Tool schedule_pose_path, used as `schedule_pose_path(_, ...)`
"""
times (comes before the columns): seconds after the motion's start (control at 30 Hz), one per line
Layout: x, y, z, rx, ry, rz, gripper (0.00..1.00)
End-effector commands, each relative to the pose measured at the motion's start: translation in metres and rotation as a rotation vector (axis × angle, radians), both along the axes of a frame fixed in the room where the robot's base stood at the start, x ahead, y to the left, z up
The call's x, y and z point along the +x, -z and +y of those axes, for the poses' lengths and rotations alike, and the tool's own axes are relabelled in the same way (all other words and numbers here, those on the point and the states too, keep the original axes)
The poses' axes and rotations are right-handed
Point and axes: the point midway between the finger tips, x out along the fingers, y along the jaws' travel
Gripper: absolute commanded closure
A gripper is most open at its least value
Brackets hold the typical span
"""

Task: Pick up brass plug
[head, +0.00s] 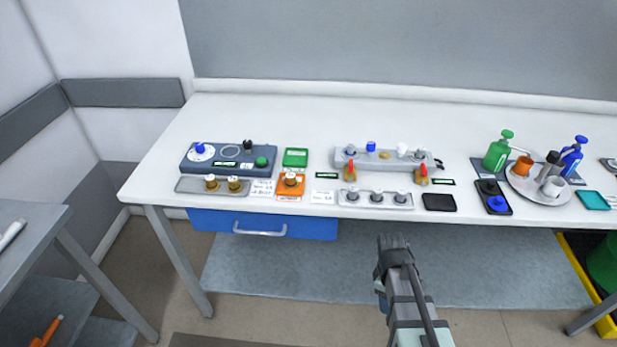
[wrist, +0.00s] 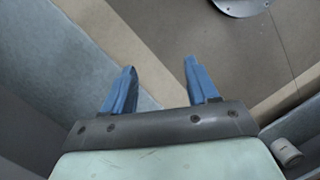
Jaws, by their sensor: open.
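Two small brass pieces with pale tops, a left one (head: 211,182) and a right one (head: 234,184), stand on a grey tray in the head view. A similar brass piece (head: 291,179) stands on an orange square. A flat brass-coloured disc (head: 385,155) shows on the grey valve block. I cannot tell for sure which is the brass plug. My gripper (head: 393,240) is in front of the bench, below the tabletop edge in the picture and apart from all of these. In the wrist view my gripper (wrist: 158,68) has its blue fingers spread, with only floor between them.
A small tray with grey plugs (head: 375,204) and a black tray (head: 439,202) lie near the front edge. Bottles and cups crowd the right. A blue drawer (head: 215,222) hangs under the bench's left.

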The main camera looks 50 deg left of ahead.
Motion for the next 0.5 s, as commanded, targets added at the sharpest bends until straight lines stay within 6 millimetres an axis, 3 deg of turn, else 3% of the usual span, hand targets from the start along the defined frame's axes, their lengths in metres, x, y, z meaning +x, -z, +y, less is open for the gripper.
schedule_pose_path(0.03,-0.005,-0.015,0.022,0.010,-0.064,-0.009,0.42)
schedule_pose_path(0.2,-0.029,-0.063,0.080,0.036,-0.276,-0.026,0.42)
schedule_pose_path(0.5,-0.087,-0.147,0.166,0.077,-0.587,-0.058,0.42)
